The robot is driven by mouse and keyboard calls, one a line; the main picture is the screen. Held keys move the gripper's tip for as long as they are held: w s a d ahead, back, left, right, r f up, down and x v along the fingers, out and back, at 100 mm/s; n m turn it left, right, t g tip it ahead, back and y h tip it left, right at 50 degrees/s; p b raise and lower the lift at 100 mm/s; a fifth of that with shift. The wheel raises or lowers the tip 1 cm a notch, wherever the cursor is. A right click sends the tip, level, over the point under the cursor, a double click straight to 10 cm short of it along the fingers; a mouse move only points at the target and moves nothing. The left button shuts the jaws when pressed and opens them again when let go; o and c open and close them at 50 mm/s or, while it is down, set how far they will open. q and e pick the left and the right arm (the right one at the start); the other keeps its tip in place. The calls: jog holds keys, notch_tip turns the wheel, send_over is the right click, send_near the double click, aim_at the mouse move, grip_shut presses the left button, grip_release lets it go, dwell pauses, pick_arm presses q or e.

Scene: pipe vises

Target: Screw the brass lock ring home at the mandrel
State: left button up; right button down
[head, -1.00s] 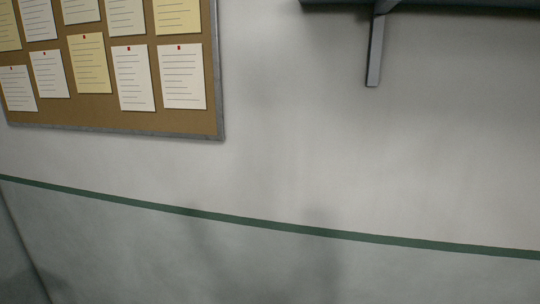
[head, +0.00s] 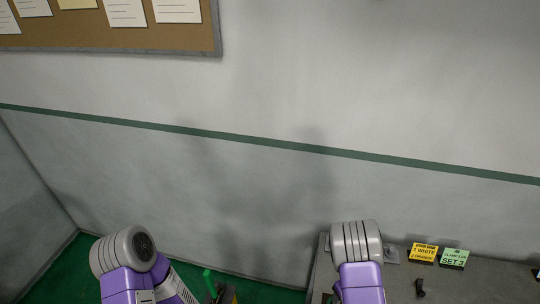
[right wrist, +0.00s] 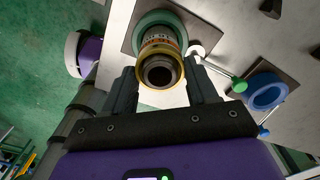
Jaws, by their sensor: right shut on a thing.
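In the right wrist view my right gripper (right wrist: 160,72) is shut on the brass lock ring (right wrist: 142,78), with one finger on each side. The ring's dark round opening faces the camera. A pale banded cylinder, apparently the mandrel (right wrist: 160,38), lies in line behind it, with a green collar (right wrist: 150,19) at its base on a dark plate. I cannot tell how far the ring is seated. In the head view only upper parts of my two arms show. My left gripper is not in view.
A blue ring (right wrist: 251,97) sits on a grey plate right of the gripper, beside a green-knobbed handle (right wrist: 224,78). The head view shows a grey bench (head: 480,279) with a yellow sign (head: 423,252), a green sign (head: 454,258) and a small dark part (head: 420,287).

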jog(key=shift+c, duration=1.2)
grip_release()
